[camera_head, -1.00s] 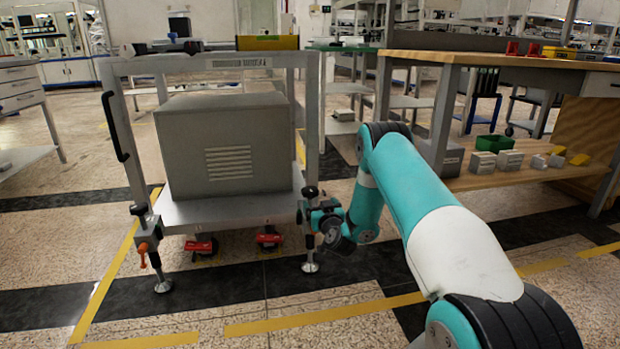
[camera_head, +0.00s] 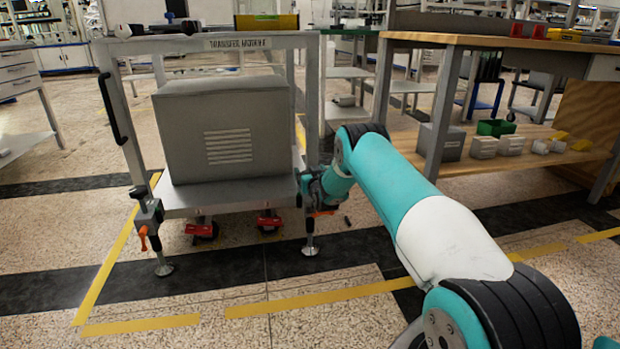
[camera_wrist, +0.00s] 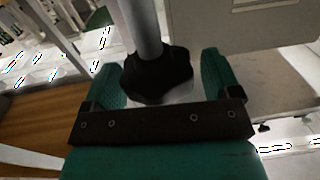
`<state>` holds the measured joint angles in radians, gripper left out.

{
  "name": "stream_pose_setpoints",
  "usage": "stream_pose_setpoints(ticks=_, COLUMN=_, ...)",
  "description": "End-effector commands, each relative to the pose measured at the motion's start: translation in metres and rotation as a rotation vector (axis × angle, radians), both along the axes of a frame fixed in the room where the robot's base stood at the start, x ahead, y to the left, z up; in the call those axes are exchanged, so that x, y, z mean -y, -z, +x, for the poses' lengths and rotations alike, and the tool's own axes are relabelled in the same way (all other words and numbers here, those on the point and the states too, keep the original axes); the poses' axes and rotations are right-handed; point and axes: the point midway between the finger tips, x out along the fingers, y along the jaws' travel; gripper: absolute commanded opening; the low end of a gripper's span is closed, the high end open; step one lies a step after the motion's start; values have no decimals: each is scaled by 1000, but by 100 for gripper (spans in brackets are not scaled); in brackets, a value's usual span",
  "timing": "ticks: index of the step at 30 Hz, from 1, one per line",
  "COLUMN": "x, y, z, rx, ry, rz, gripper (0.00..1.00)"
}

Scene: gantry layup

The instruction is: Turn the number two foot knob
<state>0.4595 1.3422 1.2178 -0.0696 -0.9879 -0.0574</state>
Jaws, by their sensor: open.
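A black lobed knob (camera_wrist: 158,75) on a grey post (camera_wrist: 140,25) shows in the wrist view. The green fingers of my gripper (camera_wrist: 160,80) are open, one on each side of the knob, with the knob between them. Whether they touch it I cannot tell. In the head view my gripper (camera_head: 315,190) is at the right front leg of the transfer cart (camera_head: 225,208) and hides most of the knob there. The foot (camera_head: 310,250) of that leg stands on the floor. No number on the knob is legible.
The cart carries a large grey box (camera_head: 225,130) and a yellow level (camera_head: 267,22). An orange handle (camera_head: 143,238) is on its left front leg. Red-pedalled casters (camera_head: 202,230) are under it. A wooden workbench (camera_head: 470,42) stands to the right. The floor in front is clear.

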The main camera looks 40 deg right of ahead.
Motion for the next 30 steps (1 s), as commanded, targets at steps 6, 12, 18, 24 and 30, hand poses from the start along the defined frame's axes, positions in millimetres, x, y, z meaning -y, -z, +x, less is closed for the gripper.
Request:
stream_pose_setpoints(ticks=6, x=0, y=-1, z=0, rx=0, ry=0, rz=0, gripper=83)
stream_pose_setpoints(ticks=12, x=0, y=-1, z=0, rx=0, ry=0, rz=-1, gripper=41)
stream_pose_setpoints(ticks=18, x=0, y=-1, z=0, rx=0, ry=2, rz=0, gripper=33)
stream_pose_setpoints(ticks=24, x=-2, y=0, z=1, rx=-1, ry=34, rz=-2, gripper=33)
stream_pose_setpoints(ticks=30, x=-3, y=1, z=1, rx=-1, ry=118, rz=-2, gripper=33)
